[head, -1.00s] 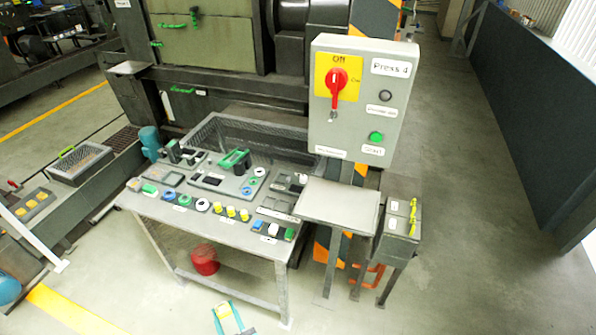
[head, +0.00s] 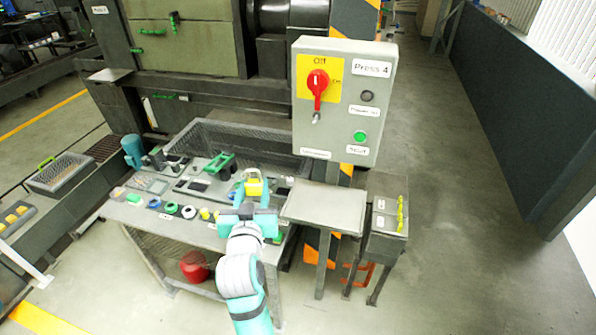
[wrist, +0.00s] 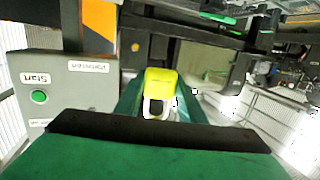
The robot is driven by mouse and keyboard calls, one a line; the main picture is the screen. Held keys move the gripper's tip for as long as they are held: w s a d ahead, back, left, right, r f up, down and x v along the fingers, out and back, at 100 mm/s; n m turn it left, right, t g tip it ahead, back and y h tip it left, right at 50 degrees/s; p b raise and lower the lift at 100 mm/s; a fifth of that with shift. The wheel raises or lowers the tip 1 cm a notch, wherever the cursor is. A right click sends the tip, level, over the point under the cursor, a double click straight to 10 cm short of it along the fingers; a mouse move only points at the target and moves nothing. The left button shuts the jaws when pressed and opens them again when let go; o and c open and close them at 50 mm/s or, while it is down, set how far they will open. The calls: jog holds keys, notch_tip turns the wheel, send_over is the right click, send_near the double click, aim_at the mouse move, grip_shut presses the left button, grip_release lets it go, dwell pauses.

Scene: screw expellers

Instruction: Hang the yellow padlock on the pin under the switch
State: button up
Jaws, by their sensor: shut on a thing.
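The yellow padlock (head: 254,187) is held up above the table in my gripper (head: 251,200), which is shut on it. In the wrist view the padlock (wrist: 158,92) sits between the two teal fingers (wrist: 157,100). Its shackle is hard to make out. A small metal pin (head: 316,117) shows just below the switch. The padlock is apart from the pin, lower and to its left.
The work table (head: 140,215) holds several small coloured parts, with a wire basket (head: 250,146) behind it. A bare grey shelf (head: 325,207) stands below the switch box. A grey box with yellow clips (head: 388,215) is to its right. The floor at right is clear.

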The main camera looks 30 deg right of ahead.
jog(key=s+d+r+m+g+h, duration=0.35)
jog(key=s+d+r, duration=0.35)
jog(key=s+r, duration=0.3)
send_near(316, 127)
jog(key=shift+d+f+h, duration=0.15)
jog(key=shift+f+h, duration=0.1)
jog(key=shift+f, duration=0.55)
jog(key=shift+s, duration=0.1)
jog(key=shift+w, duration=0.2)
jog(key=shift+x, duration=1.45)
dwell(0.6)
jog(key=shift+r+x, duration=0.2)
jog(key=shift+x, duration=0.6)
jog(key=shift+r+x, duration=0.2)
jog(key=shift+x, duration=0.55)
dwell(0.4)
jog(key=shift+w+d+r, duration=0.15)
